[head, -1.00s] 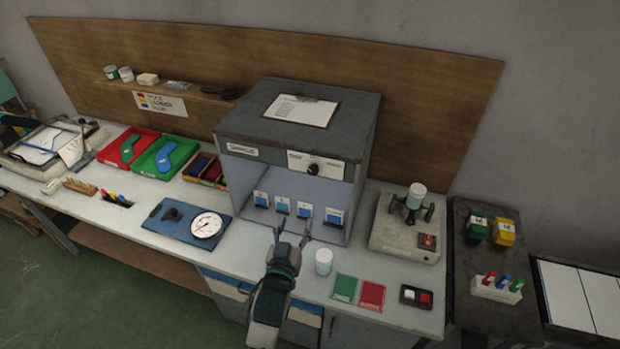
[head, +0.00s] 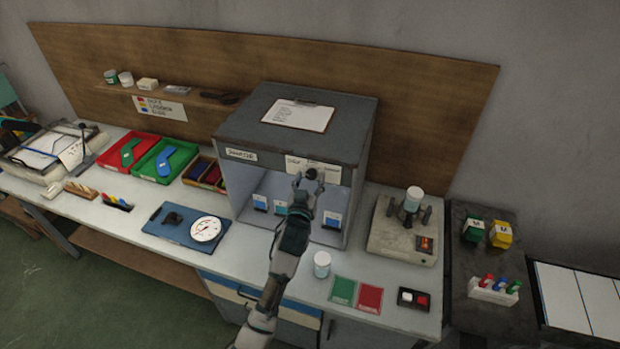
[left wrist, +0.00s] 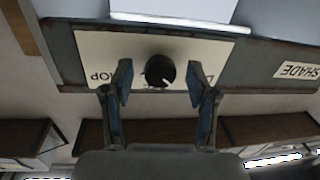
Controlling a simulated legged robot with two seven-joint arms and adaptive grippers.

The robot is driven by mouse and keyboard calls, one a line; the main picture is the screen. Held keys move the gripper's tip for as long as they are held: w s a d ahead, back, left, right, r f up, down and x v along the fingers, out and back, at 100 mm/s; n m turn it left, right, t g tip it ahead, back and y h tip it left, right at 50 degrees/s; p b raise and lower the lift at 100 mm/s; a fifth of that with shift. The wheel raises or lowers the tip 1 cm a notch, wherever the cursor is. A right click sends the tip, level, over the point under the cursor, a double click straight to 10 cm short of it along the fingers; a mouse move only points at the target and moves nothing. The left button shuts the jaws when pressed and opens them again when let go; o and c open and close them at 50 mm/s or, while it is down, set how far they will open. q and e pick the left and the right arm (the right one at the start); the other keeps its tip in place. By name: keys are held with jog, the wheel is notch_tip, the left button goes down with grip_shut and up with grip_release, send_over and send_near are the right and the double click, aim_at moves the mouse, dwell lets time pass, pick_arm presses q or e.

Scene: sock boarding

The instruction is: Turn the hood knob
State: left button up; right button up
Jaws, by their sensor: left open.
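The hood (head: 300,130) is a grey box, open at the front, on the workbench. Its black round knob (head: 311,174) sits on a pale label plate on the upper front edge. In the left wrist view the knob (left wrist: 160,71) has a white pointer mark, and the plate (left wrist: 110,45) carries partly hidden lettering. My left gripper (head: 307,183) is open in front of the plate. In the left wrist view its two fingers (left wrist: 160,85) stand on either side of the knob, with a gap on both sides. My right gripper is not in view.
A device with a cylinder on top (head: 405,228) is at right, and a blue board with a dial (head: 205,229) at left.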

pick_arm(q)
jog(key=shift+w+d, duration=0.2)
jog(key=shift+w, duration=0.1)
jog(key=shift+a, duration=0.1)
jog(key=shift+c, duration=1.2)
grip_shut()
